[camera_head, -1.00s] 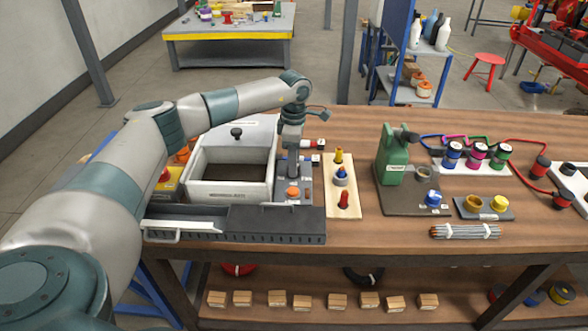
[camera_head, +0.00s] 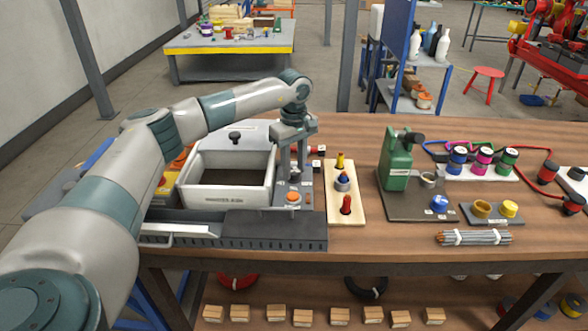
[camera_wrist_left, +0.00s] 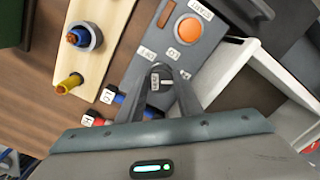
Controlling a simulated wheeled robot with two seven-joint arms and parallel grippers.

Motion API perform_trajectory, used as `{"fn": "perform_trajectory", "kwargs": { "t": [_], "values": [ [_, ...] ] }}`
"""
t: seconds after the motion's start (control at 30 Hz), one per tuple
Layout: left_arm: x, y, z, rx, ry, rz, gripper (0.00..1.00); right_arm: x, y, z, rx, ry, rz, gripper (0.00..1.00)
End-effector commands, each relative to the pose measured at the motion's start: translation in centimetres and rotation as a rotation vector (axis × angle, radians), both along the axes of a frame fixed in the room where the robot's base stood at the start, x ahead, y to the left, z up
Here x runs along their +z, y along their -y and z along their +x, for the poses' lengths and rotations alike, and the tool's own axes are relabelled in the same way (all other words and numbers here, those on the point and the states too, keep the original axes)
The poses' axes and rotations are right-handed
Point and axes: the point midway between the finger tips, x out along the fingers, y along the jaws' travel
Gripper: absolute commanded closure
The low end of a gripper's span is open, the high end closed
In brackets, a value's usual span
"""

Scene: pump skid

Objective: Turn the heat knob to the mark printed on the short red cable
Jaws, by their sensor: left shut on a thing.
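My left gripper (camera_head: 293,177) points down at the dark grey control panel (camera_head: 294,204). In the left wrist view its fingers (camera_wrist_left: 160,82) are shut on the small dark heat knob (camera_wrist_left: 159,70), which they partly hide. Beside the panel, a short red cable (camera_wrist_left: 99,121) ends in a white tag (camera_wrist_left: 87,121) with a dark print that I cannot read surely. A short blue cable with its own tag lies next to it. My right gripper is not in view.
An orange button (camera_head: 293,196) sits on the panel in front of the knob. A white open box (camera_head: 225,195) stands left of the panel. A wooden board (camera_head: 345,208) with several coloured pegs is to the right. A green machine (camera_head: 396,160) stands farther right.

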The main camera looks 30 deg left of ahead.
Motion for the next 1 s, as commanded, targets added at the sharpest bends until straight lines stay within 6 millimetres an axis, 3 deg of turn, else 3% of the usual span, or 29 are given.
{"fn": "perform_trajectory", "kwargs": {
  "t": [0.53,0.57,0.63,1.0],
  "values": [
    [0.15,-0.02,0.08,-0.040,0.003,0.000,0.90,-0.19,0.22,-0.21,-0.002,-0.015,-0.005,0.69],
    [0.15,-0.02,0.08,-0.040,0.003,0.000,0.66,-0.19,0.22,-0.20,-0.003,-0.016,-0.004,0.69],
    [0.14,-0.02,0.07,-0.040,0.003,0.000,0.49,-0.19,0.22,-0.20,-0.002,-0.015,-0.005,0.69],
    [0.17,-0.01,0.04,-0.039,0.001,0.001,0.49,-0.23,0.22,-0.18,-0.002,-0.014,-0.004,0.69]
  ]
}}
